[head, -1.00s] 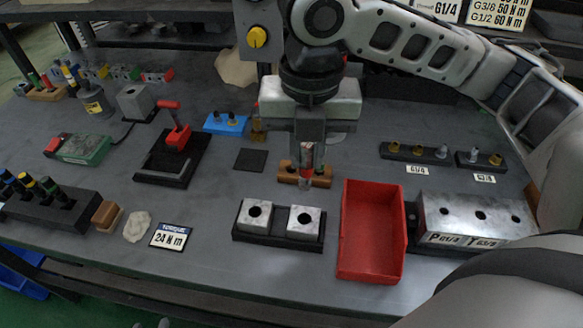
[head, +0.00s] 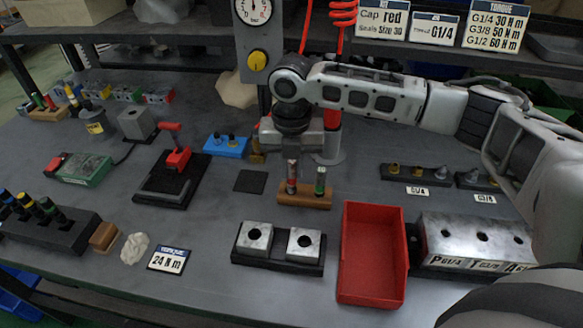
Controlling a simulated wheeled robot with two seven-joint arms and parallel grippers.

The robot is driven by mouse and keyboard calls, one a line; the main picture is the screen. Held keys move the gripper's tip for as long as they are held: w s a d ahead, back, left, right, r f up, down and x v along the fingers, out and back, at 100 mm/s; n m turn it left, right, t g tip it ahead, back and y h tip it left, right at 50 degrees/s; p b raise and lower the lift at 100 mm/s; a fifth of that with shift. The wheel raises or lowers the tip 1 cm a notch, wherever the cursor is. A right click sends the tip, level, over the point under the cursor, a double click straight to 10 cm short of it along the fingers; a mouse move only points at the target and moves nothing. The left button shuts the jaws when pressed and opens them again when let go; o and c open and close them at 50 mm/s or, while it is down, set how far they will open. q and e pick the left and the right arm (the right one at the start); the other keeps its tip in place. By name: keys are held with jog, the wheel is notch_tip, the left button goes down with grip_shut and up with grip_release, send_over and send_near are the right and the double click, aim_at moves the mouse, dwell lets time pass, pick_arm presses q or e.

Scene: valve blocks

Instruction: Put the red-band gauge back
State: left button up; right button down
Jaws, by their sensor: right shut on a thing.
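The red-band gauge (head: 292,178) is a slim upright cylinder with a red band, at the left part of a small wooden stand (head: 304,200) in the middle of the bench. My right gripper (head: 291,162) is above the stand, pointing down, shut on the gauge's top. The gauge's lower end meets the stand's top; I cannot tell how deep it sits in it. My left gripper is not in view.
In front are two metal valve blocks (head: 281,243) on a black base and an empty red tray (head: 372,250). A dark square pad (head: 250,181) lies left of the stand. A drilled metal manifold (head: 475,240) is at the right. Fittings on a black strip (head: 414,173) lie behind it.

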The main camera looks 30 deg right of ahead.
jog(key=shift+f, duration=0.5)
jog(key=c, duration=1.4)
grip_release()
jog(key=shift+f, duration=0.15)
jog(key=shift+o, duration=0.2)
notch_tip(320, 180, up, 12)
jog(key=shift+r, duration=0.2)
